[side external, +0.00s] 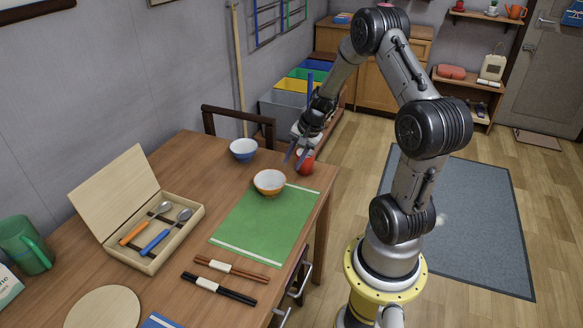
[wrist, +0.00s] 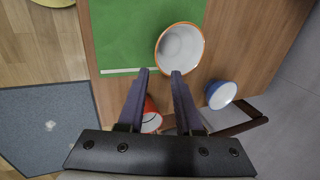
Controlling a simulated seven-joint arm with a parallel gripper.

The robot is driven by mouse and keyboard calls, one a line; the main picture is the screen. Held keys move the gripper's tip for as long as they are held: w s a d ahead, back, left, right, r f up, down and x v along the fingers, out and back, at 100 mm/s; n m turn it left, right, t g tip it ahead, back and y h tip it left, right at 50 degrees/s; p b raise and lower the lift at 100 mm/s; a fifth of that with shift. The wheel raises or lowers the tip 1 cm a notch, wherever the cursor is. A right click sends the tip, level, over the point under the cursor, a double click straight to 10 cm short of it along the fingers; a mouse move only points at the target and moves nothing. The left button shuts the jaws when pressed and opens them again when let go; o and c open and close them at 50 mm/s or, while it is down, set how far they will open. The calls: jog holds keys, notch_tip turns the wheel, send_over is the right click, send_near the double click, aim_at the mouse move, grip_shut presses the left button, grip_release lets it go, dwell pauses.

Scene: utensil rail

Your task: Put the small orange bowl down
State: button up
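The small orange bowl (side external: 270,182), orange outside and white inside, sits upright at the far end of the green mat (side external: 250,228) on the wooden table. In the wrist view, the bowl (wrist: 182,50) lies just beyond the fingertips, and its base looks to be on or at the end of the mat (wrist: 125,45). My gripper (side external: 293,159) is above the table, up and to the right of the bowl in the side view. Its fingers (wrist: 160,73) are apart with nothing between them. It appears clear of the bowl.
A red cup (side external: 305,162) stands close by the gripper, partly hidden by it. A blue bowl (side external: 243,150) is behind. An open wooden box (side external: 150,240) with spoons, chopsticks (side external: 230,268), a round board (side external: 103,308) and a green mug (side external: 25,247) occupy the table's nearer part.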

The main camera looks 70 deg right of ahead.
jog(key=a+r+n, duration=0.8)
jog(key=a+r, duration=0.6)
jog(key=r, duration=0.1)
jog(key=s+a+r+n, duration=0.3)
jog(key=s+a+n, duration=0.2)
jog(key=s+a, duration=0.1)
jog(key=s+a+r+n+t, duration=0.1)
jog(key=s+a+r+n, duration=0.2)
jog(key=s, duration=0.6)
jog(key=a+n, duration=0.2)
jog(key=a, duration=0.1)
jog(key=shift+r, duration=0.35)
